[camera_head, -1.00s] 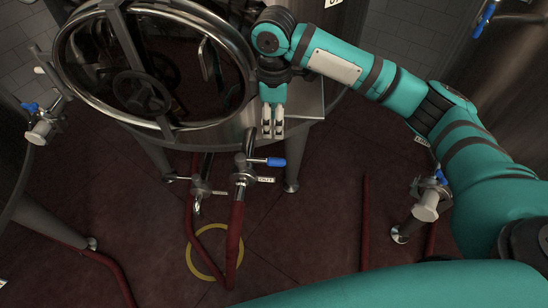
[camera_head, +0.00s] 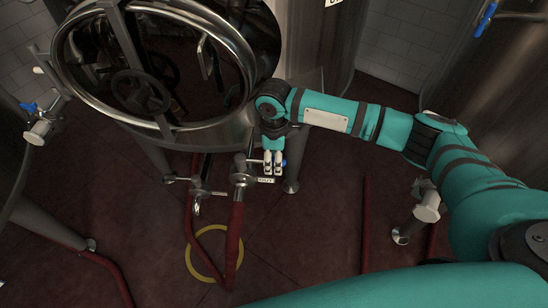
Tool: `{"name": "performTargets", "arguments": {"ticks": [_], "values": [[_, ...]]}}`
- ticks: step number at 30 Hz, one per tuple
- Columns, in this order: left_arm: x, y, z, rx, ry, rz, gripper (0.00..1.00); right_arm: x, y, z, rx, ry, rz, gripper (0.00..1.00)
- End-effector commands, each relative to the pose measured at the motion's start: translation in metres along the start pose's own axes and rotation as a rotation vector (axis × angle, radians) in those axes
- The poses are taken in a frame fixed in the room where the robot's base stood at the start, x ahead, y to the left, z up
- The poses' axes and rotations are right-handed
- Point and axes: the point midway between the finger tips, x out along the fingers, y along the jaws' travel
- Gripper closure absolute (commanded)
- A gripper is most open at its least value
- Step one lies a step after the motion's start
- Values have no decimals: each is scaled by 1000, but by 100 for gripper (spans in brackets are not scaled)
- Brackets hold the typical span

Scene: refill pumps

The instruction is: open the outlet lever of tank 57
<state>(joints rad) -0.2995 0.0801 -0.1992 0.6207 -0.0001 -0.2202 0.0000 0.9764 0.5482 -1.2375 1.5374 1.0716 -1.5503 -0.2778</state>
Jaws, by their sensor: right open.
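The tank (camera_head: 205,138) is a steel vessel with a round glass manway door at the upper left. Its outlet valve (camera_head: 241,180) is below the door, with a red hose running down from it and a small white tag (camera_head: 266,180) marked OUT beside it. The blue lever handle (camera_head: 284,163) points right from the valve and is mostly hidden behind my right gripper (camera_head: 273,170). That gripper points down with its pale fingertips apart, at the lever. I cannot tell whether the fingers touch it. My left gripper is out of view.
A second valve (camera_head: 199,193) with a red hose is just left of the outlet. A blue-handled valve (camera_head: 37,128) is at the far left, and another fitting (camera_head: 428,208) is at the right. A yellow ring (camera_head: 192,259) marks the red floor. Tank legs stand nearby.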

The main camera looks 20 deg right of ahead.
Motion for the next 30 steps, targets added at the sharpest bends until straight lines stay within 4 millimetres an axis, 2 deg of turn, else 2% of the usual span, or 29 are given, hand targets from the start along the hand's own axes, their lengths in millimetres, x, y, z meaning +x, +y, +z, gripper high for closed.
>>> {"name": "performTargets", "arguments": {"ticks": [4,5,15,25,30], "values": [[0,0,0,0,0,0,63,0,0,0,0,0,0,54],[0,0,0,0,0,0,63,0,0,0,0,0,0,57],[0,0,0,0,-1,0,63,0,0,0,0,0,-1,100],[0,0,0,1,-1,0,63,-1,0,0,0,0,-1,100],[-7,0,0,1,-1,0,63,-2,-3,0,19,0,-3,100]]}}
